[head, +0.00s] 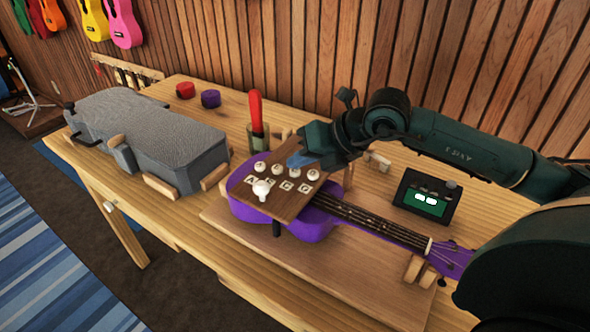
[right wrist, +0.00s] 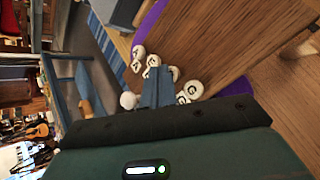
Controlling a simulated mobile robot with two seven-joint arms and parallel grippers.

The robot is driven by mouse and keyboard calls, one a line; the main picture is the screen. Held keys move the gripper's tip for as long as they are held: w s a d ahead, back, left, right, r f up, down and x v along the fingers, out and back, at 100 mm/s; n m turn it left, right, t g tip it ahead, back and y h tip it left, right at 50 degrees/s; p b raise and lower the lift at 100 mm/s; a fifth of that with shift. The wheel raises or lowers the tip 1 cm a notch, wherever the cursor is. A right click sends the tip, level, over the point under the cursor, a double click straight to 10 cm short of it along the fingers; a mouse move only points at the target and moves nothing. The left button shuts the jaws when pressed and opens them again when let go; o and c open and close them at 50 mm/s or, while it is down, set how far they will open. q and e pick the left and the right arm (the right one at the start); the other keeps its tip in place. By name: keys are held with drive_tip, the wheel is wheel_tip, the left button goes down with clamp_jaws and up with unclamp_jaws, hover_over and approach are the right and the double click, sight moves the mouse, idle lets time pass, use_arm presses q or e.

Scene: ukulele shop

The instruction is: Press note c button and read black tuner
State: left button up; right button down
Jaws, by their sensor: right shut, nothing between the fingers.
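A brown wooden panel (head: 284,203) lies over the body of a purple ukulele (head: 304,226). In the right wrist view a button marked G (right wrist: 193,89) shows beside the fingers; the C label cannot be made out, partly hidden there. My right gripper (head: 296,161) is shut and empty, its blue fingertips just over the button row; contact cannot be told. The black tuner (head: 409,181) has a green screen with two white marks, unreadable. My left gripper is not in view.
A white knob (head: 261,189) stands on the panel's near left. A grey case (head: 150,140) lies at the table's left. A red-handled tool (head: 256,110) stands in a cup behind the panel. Red (head: 185,90) and purple (head: 210,98) round pieces lie at the back.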

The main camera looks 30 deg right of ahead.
drive_tip(key=shift+f+b, duration=0.45)
idle(0.3)
drive_tip(key=shift+r, duration=0.1)
drive_tip(key=shift+r+p, duration=0.5)
drive_tip(key=shift+r, duration=0.4)
drive_tip(key=shift+r, duration=0.15)
wheel_tip(320, 180, up, 5)
drive_tip(key=p, duration=0.3)
idle(0.6)
